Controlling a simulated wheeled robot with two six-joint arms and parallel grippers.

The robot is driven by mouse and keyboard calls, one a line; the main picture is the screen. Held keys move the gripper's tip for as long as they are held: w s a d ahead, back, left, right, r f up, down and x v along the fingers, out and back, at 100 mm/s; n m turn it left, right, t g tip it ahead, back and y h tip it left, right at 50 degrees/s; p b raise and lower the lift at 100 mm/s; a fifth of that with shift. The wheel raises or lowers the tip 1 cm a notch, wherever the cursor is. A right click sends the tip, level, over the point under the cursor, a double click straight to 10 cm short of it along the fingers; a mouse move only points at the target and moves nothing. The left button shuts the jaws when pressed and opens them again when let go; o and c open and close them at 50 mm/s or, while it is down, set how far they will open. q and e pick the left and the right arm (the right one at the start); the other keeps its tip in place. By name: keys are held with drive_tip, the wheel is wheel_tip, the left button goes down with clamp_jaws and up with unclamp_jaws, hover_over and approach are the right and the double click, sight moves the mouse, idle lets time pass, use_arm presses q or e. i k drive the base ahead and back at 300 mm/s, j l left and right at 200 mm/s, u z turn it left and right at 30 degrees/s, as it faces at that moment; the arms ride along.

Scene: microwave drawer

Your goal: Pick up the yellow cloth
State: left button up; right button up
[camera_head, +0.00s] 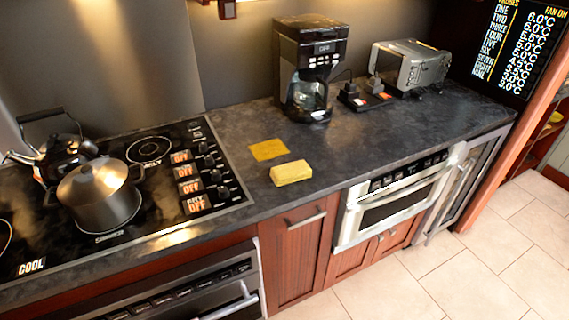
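A flat yellow cloth (269,150) lies on the dark countertop (350,148), just right of the stove's control knobs. A thicker yellow block, like a sponge (291,173), lies in front of it and slightly right, near the counter's front edge. The cloth and the block look close together, with a narrow gap. Neither of my grippers shows in the head view.
A stove (150,215) with a pot (100,197) and a kettle (62,155) is at left. A coffee maker (310,60) and a toaster (411,66) stand behind. A microwave drawer (395,200) is below the counter. The counter right of the cloth is clear.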

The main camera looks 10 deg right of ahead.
sight(282, 175)
drive_tip(key=l+u, duration=0.3)
drive_tip(key=l, duration=0.15)
drive_tip(key=k+l+u, duration=0.15)
drive_tip(key=l+u, duration=0.15)
drive_tip(key=k+l+u, duration=0.15)
drive_tip(key=l+u, duration=0.15)
drive_tip(key=l, duration=0.25)
drive_tip(key=k+l+u, duration=0.15)
drive_tip(key=l+u, duration=0.15)
drive_tip(key=k+l+u, duration=0.3)
drive_tip(key=l, duration=0.15)
drive_tip(key=i, duration=0.1)
